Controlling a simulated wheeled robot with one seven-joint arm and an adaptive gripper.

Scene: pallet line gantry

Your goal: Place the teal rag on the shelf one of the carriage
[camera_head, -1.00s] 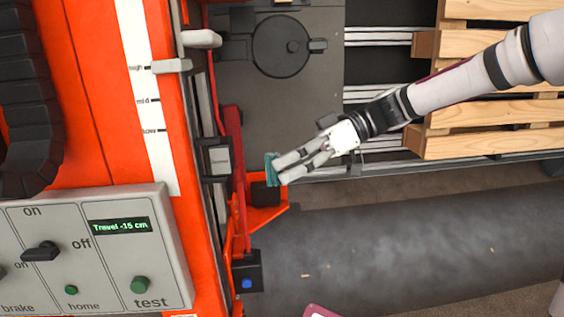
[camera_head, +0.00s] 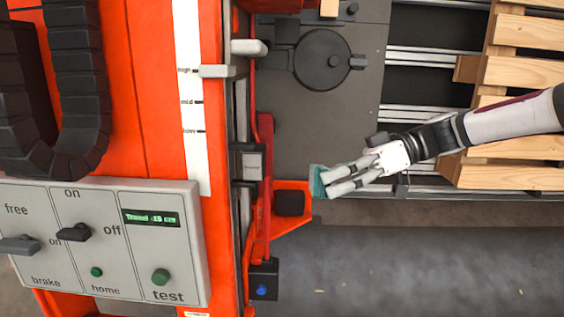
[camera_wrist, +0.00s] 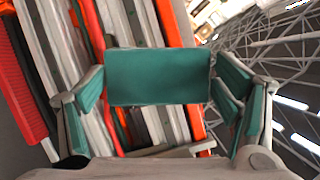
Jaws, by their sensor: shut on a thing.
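The teal rag (camera_head: 317,182) is at the tips of my gripper (camera_head: 333,182), which is shut on it. In the wrist view the rag (camera_wrist: 158,77) spans the gap between the two fingers as a flat panel. The rag is above and right of an orange bracket (camera_head: 301,222) with a black block, low on the red-orange carriage (camera_head: 218,262). I cannot tell their gap in height. No label marks which ledge is shelf one.
A grey control panel (camera_head: 190,238) with knobs and green buttons is at the lower left. A dark plate with a round black disc (camera_head: 321,60) lies above my gripper. A wooden pallet (camera_head: 520,71) is at the right. The grey floor below is mostly clear.

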